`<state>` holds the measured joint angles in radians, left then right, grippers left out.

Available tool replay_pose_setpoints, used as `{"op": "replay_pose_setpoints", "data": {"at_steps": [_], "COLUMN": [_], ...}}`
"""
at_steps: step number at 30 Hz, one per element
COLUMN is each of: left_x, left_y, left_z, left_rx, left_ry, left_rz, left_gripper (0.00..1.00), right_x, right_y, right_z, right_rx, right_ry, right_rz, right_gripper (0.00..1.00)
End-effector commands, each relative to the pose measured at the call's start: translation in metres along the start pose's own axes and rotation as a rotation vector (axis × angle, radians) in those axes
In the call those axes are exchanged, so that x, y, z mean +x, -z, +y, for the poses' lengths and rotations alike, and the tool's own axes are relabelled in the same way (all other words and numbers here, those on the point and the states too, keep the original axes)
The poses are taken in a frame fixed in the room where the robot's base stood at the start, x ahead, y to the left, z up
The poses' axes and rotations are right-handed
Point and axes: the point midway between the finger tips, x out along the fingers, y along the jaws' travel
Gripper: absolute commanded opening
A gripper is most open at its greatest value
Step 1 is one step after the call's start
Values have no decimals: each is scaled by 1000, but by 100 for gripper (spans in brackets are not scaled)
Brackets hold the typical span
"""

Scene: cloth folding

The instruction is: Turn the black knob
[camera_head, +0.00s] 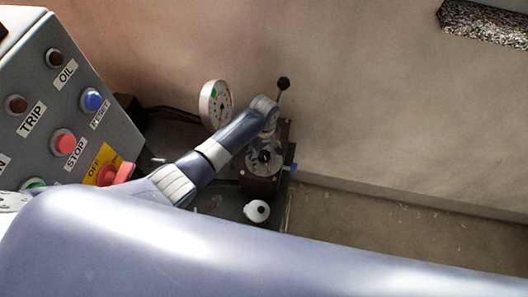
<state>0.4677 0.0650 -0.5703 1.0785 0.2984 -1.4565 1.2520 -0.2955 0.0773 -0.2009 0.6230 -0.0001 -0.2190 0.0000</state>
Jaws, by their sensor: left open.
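A black ball knob (283,84) sits on a short metal rod at the upper end of the dark machine. My left arm reaches in from the lower left, and its wrist bends down over the machine. My left gripper (264,153) is seen small and from above, over a dark block (262,186); it is open. A round black part shows by its fingers, but I cannot tell whether it is a knob or whether they touch it. My right gripper is out of view.
A grey control panel (45,75) with coloured buttons and labels stands at the left. A round gauge (216,104) is close beside my left forearm. A white round cap (256,211) lies below the block. The floor (400,215) to the right is clear.

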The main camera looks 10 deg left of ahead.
Motion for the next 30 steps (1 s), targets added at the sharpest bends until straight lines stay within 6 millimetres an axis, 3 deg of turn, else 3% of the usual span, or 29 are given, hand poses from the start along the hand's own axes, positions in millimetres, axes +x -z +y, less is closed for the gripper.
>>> {"op": "replay_pose_setpoints", "data": {"at_steps": [1, 6, 19, 30], "left_x": [0, 0, -1, -3], "left_y": [0, 0, 0, 0], "left_z": [0, 0, 0, 0], "left_rx": [0, 0, 53, 326], "left_ry": [0, 0, 1, 1], "left_rz": [0, 0, -1, -1], "left_gripper": [50, 12, 12, 12], "right_x": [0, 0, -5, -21], "right_y": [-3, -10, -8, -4], "right_z": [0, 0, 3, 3], "right_rx": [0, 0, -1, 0], "right_ry": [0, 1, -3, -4], "right_rz": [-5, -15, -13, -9], "right_gripper": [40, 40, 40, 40]}}
